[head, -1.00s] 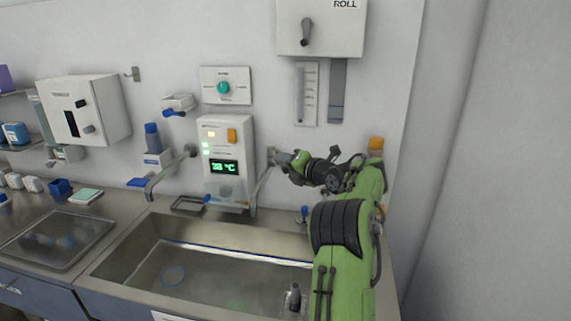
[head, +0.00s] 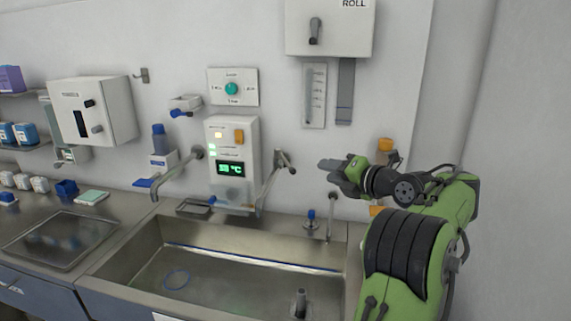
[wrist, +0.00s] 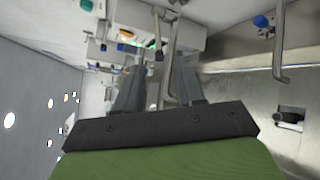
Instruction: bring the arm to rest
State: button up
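My green arm (head: 413,250) is at the right of the head view, bent at the elbow. My dark gripper (head: 328,172) points left above the right end of the sink, in front of the wall, apart from the lever tap (head: 270,180). In the wrist view my gripper (wrist: 157,82) shows two fingers spread with a gap between them. They are open and hold nothing that I can see.
The metal sink (head: 140,242) lies below. A control box reading in °C (head: 233,135) hangs on the wall left of my gripper.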

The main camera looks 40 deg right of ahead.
jog(key=a+r+m+g+y+p, duration=0.15)
jog(key=a+m, duration=0.45)
jog(key=a, duration=0.6)
jog(key=a+r+m+g+p, duration=0.1)
jog(key=a+m+g, duration=0.35)
jog(key=a, duration=0.85)
jog(key=s+a+f+m+g+p, duration=0.1)
jog(key=s+a+f+m, duration=0.4)
jog(key=s+a+m, duration=0.35)
jog(key=s+a+f+m+g, duration=0.1)
jog(key=s+f+m, duration=0.1)
jog(key=s, duration=0.4)
jog(key=s+a+f+m+g+h+p, duration=0.1)
jog(key=s+f+m+g, duration=0.1)
jog(key=s, duration=0.4)
notch_tip(320, 180, down, 2)
jog(key=shift+s+a+f+m, duration=0.1)
jog(key=shift+s+a+m, duration=0.15)
jog(key=shift+s+m, duration=0.2)
jog(key=shift+s+d, duration=0.1)
jog(key=shift+d, duration=0.15)
